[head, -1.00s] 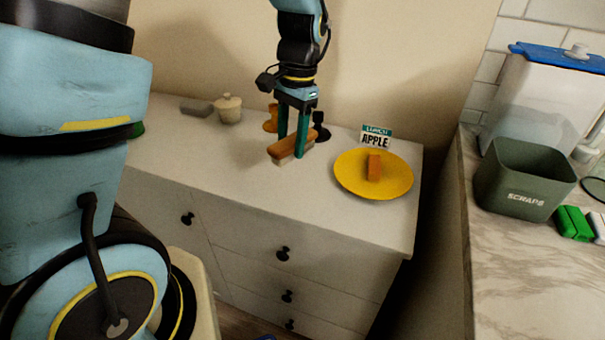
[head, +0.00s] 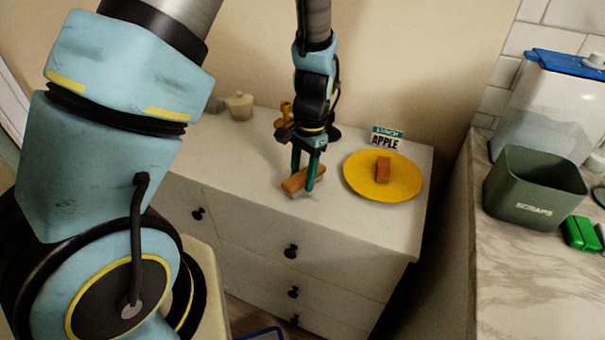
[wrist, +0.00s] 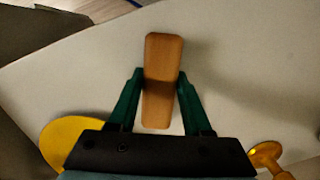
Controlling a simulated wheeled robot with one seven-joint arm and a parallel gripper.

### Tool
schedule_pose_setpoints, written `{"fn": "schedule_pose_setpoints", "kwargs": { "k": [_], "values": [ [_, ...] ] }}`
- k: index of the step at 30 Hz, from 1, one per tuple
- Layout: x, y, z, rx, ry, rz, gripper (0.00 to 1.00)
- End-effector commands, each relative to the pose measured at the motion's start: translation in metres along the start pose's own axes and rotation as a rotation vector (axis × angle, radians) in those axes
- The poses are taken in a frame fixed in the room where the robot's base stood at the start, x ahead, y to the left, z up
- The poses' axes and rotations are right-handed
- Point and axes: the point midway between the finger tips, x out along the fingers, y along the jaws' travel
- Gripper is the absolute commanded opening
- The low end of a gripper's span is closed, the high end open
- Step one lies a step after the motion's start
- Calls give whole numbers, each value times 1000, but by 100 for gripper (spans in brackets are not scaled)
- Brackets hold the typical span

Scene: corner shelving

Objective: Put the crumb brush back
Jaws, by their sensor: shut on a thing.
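The crumb brush (head: 295,182) is a block with an orange-brown wooden back and a paler underside. My gripper (head: 303,184) is shut on it, one green finger on each side, above the front part of the white dresser top (head: 240,150). In the wrist view, the wooden back of the brush (wrist: 163,50) shows lengthwise between the fingertips (wrist: 160,78). I cannot tell whether its underside touches the dresser top.
A yellow plate (head: 405,184) with a brown block (head: 383,168) stands right of the brush, before an "APPLE" sign (head: 387,138). Behind are a brass-coloured object (head: 286,110) and a lidded pot (head: 240,105). A scraps bin (head: 530,190) stands on the right counter.

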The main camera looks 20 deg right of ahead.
Motion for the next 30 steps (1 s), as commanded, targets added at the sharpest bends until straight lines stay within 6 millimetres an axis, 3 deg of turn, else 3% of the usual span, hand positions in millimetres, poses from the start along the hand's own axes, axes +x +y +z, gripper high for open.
{"fn": "schedule_pose_setpoints", "kwargs": {
  "k": [6,7,14,25,30],
  "values": [
    [4,0,0,0,0,0,0],
    [3,0,0,0,0,0,51],
    [3,0,0,0,0,0,77],
    [-3,0,-1,1,2,0,79],
    [-27,0,-2,2,6,-1,79]
  ]
}}
